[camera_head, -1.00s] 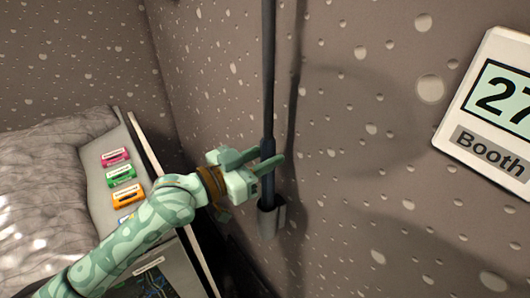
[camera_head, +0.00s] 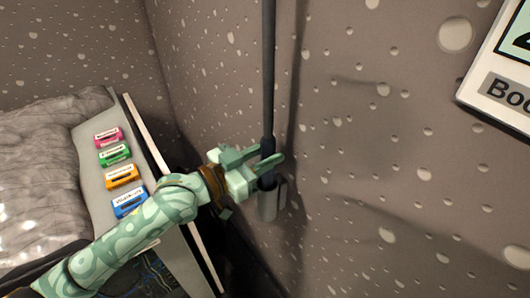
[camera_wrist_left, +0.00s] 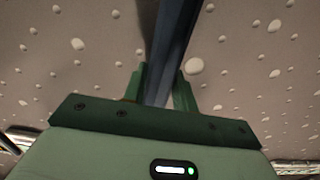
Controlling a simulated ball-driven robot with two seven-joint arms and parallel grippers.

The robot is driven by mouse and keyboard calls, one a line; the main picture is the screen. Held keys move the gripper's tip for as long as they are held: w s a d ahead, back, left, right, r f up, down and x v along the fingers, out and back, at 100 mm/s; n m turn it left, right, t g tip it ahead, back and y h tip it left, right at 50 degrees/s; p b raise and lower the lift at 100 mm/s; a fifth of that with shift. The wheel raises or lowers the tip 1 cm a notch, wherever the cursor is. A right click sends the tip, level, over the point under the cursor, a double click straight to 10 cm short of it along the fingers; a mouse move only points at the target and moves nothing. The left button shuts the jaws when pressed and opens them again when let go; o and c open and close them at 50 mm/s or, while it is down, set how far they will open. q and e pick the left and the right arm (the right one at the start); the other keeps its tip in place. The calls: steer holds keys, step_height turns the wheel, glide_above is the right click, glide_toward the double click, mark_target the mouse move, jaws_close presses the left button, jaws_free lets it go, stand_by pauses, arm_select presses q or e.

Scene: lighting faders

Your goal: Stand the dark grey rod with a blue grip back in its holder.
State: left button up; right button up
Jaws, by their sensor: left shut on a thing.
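The dark grey rod (camera_head: 268,70) stands nearly upright along the wall, its top running out of the head view. Its blue grip (camera_head: 268,147) is low on the rod. My left gripper (camera_head: 268,158) is shut on the rod at the grip, just above the holder. In the left wrist view the rod (camera_wrist_left: 170,45) runs up between the two fingers (camera_wrist_left: 160,85). The grey holder (camera_head: 270,204) is a small cup against the wall, directly below the gripper. The rod's lower end meets the holder's mouth; I cannot tell how deep it sits. My right gripper is not in view.
A console (camera_head: 92,158) with pink, green, orange and blue labelled blocks stands at the left, beside a grey quilted surface (camera_head: 35,190). A booth sign (camera_head: 500,85) hangs on the speckled wall at the right.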

arm_select(q)
steer(key=o, duration=1.1)
steer(key=shift+o, duration=0.2)
steer(key=v, duration=1.6)
steer(key=shift+s, duration=0.15)
